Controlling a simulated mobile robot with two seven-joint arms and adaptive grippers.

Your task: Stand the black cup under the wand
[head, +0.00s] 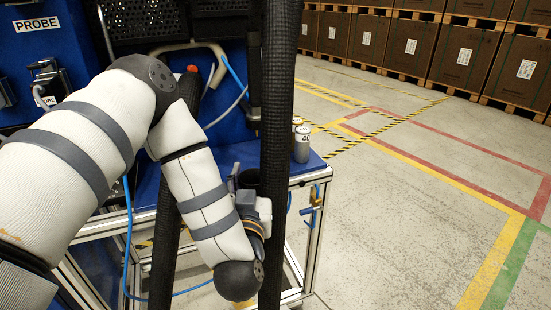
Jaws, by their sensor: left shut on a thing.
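My left arm comes in from the left and bends down over the front of the blue-topped bench (227,156). My left gripper (246,196) is mostly hidden by its own wrist and by a dark vertical column. It is shut on a black cup (250,178), of which only a dark upper part shows, near the bench's front edge. I cannot tell whether the cup touches the bench. A pale curved tube (188,46) with a thin blue hose hangs at the back of the bench; I cannot tell whether it is the wand. My right gripper is not in view.
A grey can (302,145) marked "40" stands at the bench's right end, with another container (297,122) behind it. A blue panel labelled PROBE (36,25) is at upper left. Open marked floor lies to the right, with stacked brown boxes (465,58) beyond.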

